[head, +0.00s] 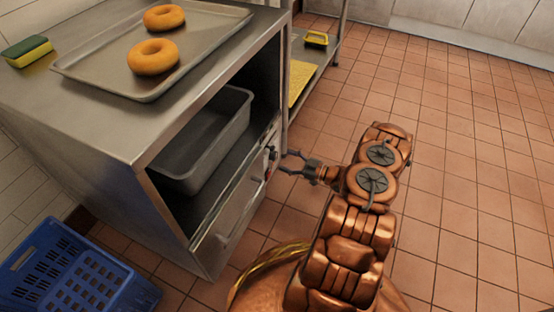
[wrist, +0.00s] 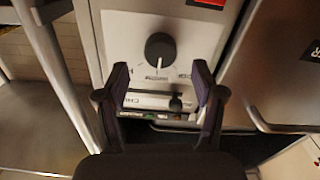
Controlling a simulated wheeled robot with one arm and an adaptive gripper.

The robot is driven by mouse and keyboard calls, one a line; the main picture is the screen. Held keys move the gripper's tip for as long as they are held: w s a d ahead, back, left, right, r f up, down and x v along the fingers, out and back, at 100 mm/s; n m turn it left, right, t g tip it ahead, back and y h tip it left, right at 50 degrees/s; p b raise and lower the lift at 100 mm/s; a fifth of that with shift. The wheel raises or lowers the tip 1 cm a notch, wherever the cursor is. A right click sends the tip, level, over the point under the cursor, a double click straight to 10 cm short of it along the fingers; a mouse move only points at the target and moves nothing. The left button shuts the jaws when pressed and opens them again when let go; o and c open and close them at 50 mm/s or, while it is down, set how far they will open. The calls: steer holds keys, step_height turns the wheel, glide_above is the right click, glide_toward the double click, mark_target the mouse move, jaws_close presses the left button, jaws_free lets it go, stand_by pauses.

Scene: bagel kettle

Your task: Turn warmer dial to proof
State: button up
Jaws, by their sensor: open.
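The warmer dial is a round black knob (wrist: 159,50) on a pale panel, upper middle in the wrist view. Small markings sit around it, too blurred to read, so its setting cannot be told. In the head view the dark knob (head: 271,153) is on the right side of the steel warmer (head: 150,120). My gripper (wrist: 161,76) is open and empty. In the wrist view its two fingertips are below the knob, one to each side, apart from it. In the head view my gripper (head: 289,161) is just right of the knob, pointing at the panel.
A tray (head: 95,68) with two bagels (head: 153,56) and a sponge (head: 27,51) lie on the warmer. A grey pan (head: 205,143) is inside it. A blue crate (head: 70,275) stands at lower left. A shelf (head: 322,60) stands behind. Tiled floor at right is clear.

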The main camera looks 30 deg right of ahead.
mark_target(276, 157)
steer(key=shift+b+x, duration=0.65)
steer(key=shift+x, duration=1.5)
steer(key=c, duration=1.1)
